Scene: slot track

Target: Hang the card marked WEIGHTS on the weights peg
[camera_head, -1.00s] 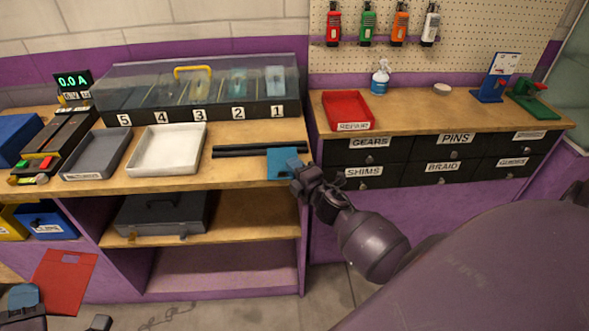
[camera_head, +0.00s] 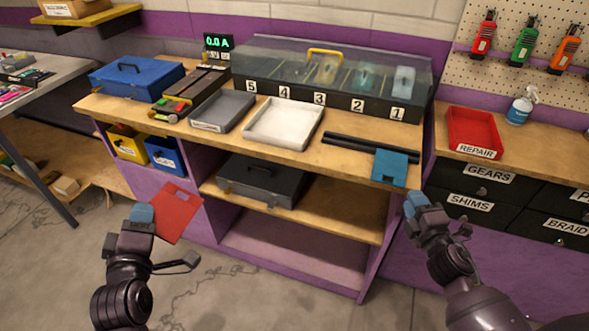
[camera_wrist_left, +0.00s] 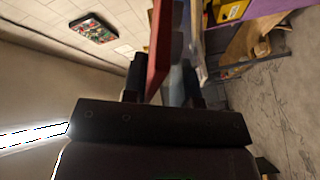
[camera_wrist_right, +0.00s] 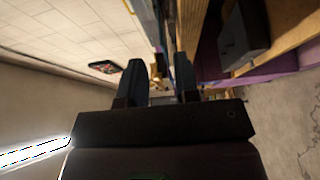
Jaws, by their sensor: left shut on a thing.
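A flat red card (camera_head: 178,212) is held in front of the bench at the left; no writing on it can be read. My left gripper (camera_head: 143,216) is shut on it, and the card also shows edge-on between the fingers in the left wrist view (camera_wrist_left: 158,45). A blue card (camera_head: 391,167) lies at the front right edge of the bench by the black rails. My right gripper (camera_head: 416,203) is open and empty, below and to the right of the blue card; its spread fingers show in the right wrist view (camera_wrist_right: 160,85). I cannot make out a weights peg.
The bench (camera_head: 345,162) carries a grey tray (camera_head: 222,112), a white tray (camera_head: 284,122), black rails (camera_head: 350,143) and a numbered clear-lidded case (camera_head: 330,75). A red REPAIR tray (camera_head: 473,130) stands on the right counter. The floor at the front left is clear.

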